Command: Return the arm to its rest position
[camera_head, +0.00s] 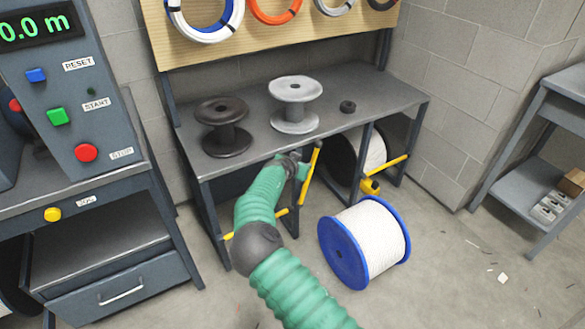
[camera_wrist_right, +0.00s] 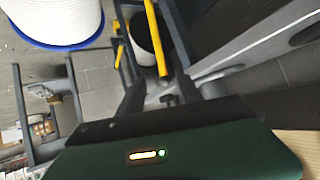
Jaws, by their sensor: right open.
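My right arm, in green sleeving, reaches up from the bottom of the head view. Its gripper (camera_head: 297,168) is at the front edge of the workbench (camera_head: 371,104), close to an upright yellow bar (camera_head: 311,174). In the right wrist view the two dark fingers (camera_wrist_right: 160,91) are apart, with nothing seen held between them. The yellow bar (camera_wrist_right: 169,38) runs past the fingertips there; I cannot tell whether they touch. My left gripper is not in view.
A black spool (camera_head: 222,127) and a grey spool (camera_head: 296,104) stand on the bench. A white reel with blue flanges (camera_head: 372,240) lies on the floor, right of my arm. A control panel (camera_head: 70,95) stands left, a shelf (camera_head: 530,185) right. Floor between is mostly clear.

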